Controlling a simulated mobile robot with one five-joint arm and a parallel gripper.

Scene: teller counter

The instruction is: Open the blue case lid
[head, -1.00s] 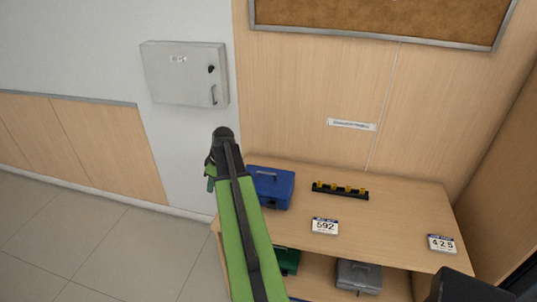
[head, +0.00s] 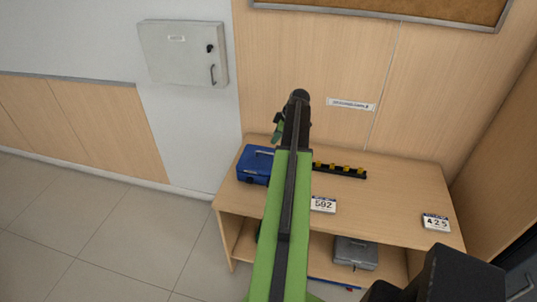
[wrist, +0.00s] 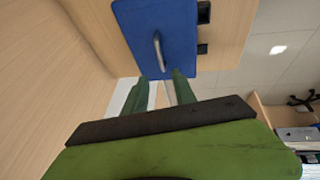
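The blue case (head: 253,165) sits on the left end of the wooden counter with its lid shut. My arm crosses in front of its right part in the head view. In the wrist view the blue lid (wrist: 180,28) fills the top middle, with a grey handle (wrist: 158,52) on it. My gripper (wrist: 161,88) points toward the case with its two green fingers apart and nothing between them. The fingertips appear close to the case's edge near the handle; I cannot tell whether they touch. In the head view my gripper (head: 279,130) is mostly hidden behind its own wrist.
A black strip with yellow knobs (head: 340,170) lies right of the case. Number cards marked 592 (head: 323,204) and 425 (head: 436,222) stand on the counter. A grey case (head: 356,252) is on the shelf below. A wall cabinet (head: 183,53) hangs at left. The counter's right part has free room.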

